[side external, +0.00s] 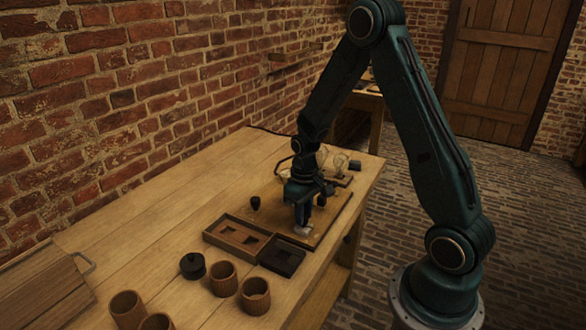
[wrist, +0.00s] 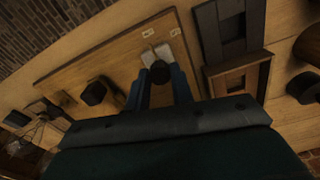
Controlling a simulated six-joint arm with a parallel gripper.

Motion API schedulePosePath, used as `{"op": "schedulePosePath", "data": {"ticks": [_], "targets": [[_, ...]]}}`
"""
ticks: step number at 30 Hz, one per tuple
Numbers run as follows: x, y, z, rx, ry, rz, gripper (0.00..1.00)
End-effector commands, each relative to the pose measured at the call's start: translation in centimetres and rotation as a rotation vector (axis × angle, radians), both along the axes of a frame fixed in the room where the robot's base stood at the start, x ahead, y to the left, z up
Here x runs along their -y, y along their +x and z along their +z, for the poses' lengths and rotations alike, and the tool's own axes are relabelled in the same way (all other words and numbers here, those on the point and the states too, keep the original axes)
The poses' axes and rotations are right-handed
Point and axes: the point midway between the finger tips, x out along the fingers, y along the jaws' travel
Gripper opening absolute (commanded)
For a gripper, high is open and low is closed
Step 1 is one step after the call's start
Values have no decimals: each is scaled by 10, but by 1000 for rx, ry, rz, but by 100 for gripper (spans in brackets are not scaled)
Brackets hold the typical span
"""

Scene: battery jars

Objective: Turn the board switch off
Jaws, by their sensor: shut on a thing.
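The wooden board (side external: 333,212) lies on the workbench, with my gripper (side external: 303,222) down over its near end. In the wrist view, the blue fingers of my gripper (wrist: 160,82) are shut on a dark knob, the switch handle (wrist: 160,70). Pale metal plates (wrist: 148,58) sit just beyond the handle on the board (wrist: 100,62). In the side view the fingers hide the handle. Whether the switch stands on or off cannot be told. A second dark knob (side external: 255,203) stands on the board, apart from my gripper.
A wooden tray with recesses (side external: 212,238) and a dark tray (side external: 283,258) lie beside the board. Several brown cups (side external: 223,279) and a black lidded jar (side external: 193,266) stand nearer. Glass bulbs (side external: 341,163) are at the far end.

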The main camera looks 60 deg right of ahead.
Motion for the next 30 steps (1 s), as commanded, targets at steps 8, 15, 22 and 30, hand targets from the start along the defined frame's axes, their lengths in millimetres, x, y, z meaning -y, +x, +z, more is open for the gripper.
{"op": "schedulePosePath", "data": {"ticks": [8,15,22,30], "targets": [[0,1,1,3,-1,4,0],[0,0,1,2,0,3,45],[0,0,1,1,0,2,45],[0,1,11,3,-2,2,45]]}}
